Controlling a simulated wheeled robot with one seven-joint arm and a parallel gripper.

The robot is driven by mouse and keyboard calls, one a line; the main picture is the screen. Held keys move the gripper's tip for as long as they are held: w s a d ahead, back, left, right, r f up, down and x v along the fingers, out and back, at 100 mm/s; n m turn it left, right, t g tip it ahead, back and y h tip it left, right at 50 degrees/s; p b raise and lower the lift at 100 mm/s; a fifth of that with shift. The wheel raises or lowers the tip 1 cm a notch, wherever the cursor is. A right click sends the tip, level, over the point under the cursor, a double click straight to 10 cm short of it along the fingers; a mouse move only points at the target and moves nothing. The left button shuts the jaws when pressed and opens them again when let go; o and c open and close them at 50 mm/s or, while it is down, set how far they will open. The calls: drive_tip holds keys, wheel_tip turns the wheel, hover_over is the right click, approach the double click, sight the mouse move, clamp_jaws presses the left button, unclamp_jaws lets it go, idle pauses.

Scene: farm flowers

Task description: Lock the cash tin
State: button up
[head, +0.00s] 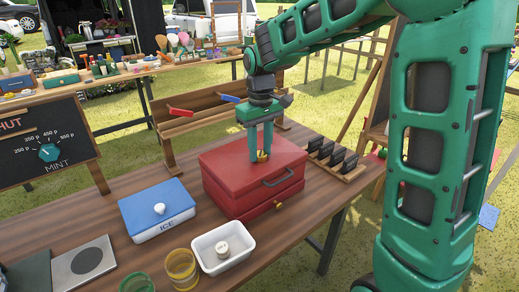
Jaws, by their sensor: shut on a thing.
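The red cash tin (240,180) sits on the wooden table with its lid down. A dark handle (277,178) is on its front, and a small brass-coloured piece (278,205) shows low on the front. My green gripper (261,156) points straight down over the tin's lid. Its fingers are shut on a small yellow-gold thing (263,156) at the lid's top. The fingers hide part of that thing, so I cannot tell whether it is a key or a knob, or whether it touches the lid.
A white tray (207,262) holding a small round piece is in front. Dark cards in a wooden rack (352,172) stand close at the right. A wooden rack with red and blue levers (190,124) is behind.

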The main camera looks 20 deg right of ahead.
sight(261, 153)
drive_tip(key=n, duration=0.5)
drive_tip(key=shift+w+d+n, duration=0.1)
drive_tip(key=shift+n, duration=1.9)
drive_tip(key=shift+r, duration=0.1)
drive_tip(key=o, duration=1.1)
drive_tip(key=shift+c, duration=0.2)
wheel_tip(261, 153, up, 11)
drive_tip(key=shift+f, duration=0.2)
